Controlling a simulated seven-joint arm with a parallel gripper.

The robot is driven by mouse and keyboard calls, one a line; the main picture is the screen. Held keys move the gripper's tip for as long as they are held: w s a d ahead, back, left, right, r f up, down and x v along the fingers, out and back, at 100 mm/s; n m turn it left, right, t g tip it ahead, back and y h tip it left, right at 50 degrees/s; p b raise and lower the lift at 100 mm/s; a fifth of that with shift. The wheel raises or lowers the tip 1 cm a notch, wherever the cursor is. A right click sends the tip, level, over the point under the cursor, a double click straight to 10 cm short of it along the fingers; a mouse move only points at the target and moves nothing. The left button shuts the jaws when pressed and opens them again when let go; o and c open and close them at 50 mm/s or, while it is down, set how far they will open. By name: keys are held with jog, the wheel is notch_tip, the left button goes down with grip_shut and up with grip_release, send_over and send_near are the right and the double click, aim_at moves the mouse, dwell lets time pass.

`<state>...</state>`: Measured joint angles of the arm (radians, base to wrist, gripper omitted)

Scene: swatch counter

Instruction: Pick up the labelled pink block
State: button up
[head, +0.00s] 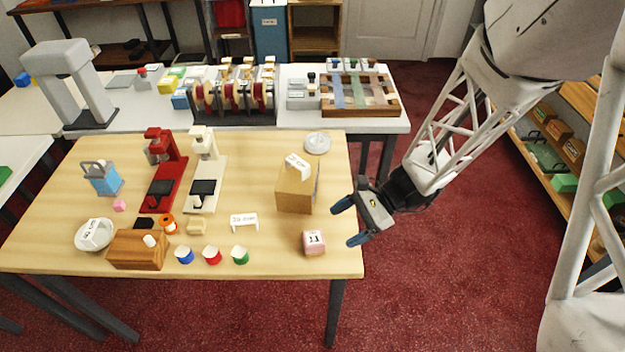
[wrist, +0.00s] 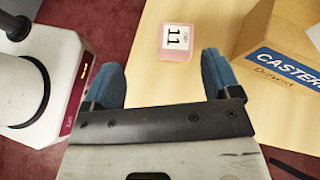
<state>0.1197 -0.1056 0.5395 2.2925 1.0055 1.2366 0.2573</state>
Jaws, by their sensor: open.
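The labelled pink block (head: 314,243) sits near the front right corner of the wooden table. Its white label reads 11, and it also shows in the wrist view (wrist: 175,42), beyond the fingertips. My gripper (head: 346,223) is open with blue fingers, near the table's right edge, to the right of the block in the head view. It also shows in the wrist view (wrist: 162,72) with nothing between its fingers. A gap separates the fingers from the block.
A cardboard box (head: 296,188) marked CASTERS in the wrist view (wrist: 276,40) stands behind the block. A small white sign (head: 244,221) and a green-banded cup (head: 240,255) stand to its left. Bare tabletop surrounds the block.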

aim_at(321, 236)
jog(key=shift+w+a+f+m+t+y, duration=0.15)
jog(key=shift+w+f+m+y, duration=0.25)
jog(key=shift+f, duration=0.3)
jog(key=shift+w+a+f+m+t+y, duration=0.1)
jog(key=shift+f+m+t+y, duration=0.1)
jog(key=shift+f+m, duration=0.4)
jog(key=shift+w+a+f+m+t+y, duration=0.15)
jog(key=shift+w+f+m+y, duration=0.2)
jog(key=shift+f, duration=0.4)
jog(key=shift+s, duration=0.1)
jog(key=shift+x, duration=1.15)
jog(key=shift+a+f, duration=0.1)
jog(key=shift+x, duration=2.5)
jog(key=shift+c, duration=0.5)
jog(key=c, duration=0.9)
